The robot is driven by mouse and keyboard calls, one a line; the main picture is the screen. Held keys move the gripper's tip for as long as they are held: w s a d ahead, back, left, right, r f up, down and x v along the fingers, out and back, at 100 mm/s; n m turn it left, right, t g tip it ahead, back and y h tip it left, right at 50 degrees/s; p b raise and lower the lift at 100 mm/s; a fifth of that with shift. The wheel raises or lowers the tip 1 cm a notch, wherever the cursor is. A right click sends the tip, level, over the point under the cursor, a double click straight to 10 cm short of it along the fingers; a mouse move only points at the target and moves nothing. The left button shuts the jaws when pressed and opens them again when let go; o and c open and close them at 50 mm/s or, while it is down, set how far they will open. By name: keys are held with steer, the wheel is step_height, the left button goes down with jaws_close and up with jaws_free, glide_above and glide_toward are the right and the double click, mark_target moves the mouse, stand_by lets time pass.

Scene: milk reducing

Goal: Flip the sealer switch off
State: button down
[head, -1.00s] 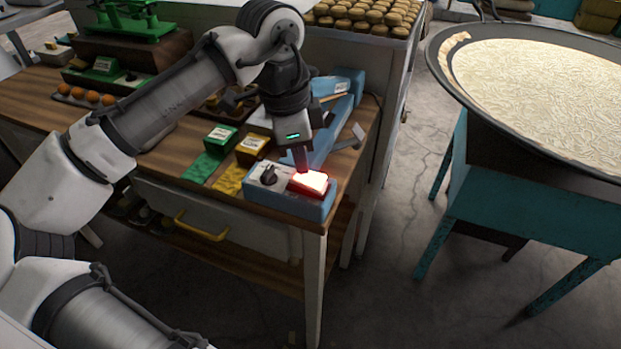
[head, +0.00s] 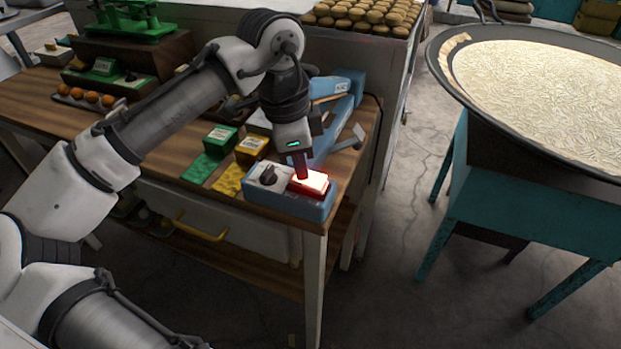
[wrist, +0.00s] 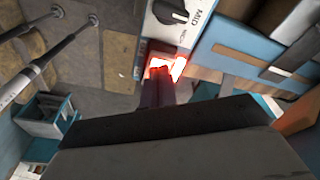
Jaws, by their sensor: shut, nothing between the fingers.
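The blue sealer (head: 297,203) sits at the front right corner of the wooden table, with its long blue arm (head: 340,107) running behind. Its red switch (head: 314,182) glows brightly, and a black knob (head: 268,176) is left of it. My gripper (head: 302,178) points down at the switch, its fingers closed together with nothing between them. The tips are at the left part of the switch; I cannot tell whether they touch. In the wrist view the fingers cover part of the glowing switch (wrist: 178,66), beside the dark knob (wrist: 172,11).
Green (head: 222,138) and yellow (head: 251,149) boxes stand left of the sealer. A green scale (head: 130,18) is at the back left. A large round pan (head: 437,68) on a teal stand is at the right, with open floor between it and the table.

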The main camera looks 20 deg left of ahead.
steer(key=shift+f, duration=0.2)
step_height(320, 180, up, 7)
steer(key=p, duration=0.6)
steer(key=shift+p, duration=0.4)
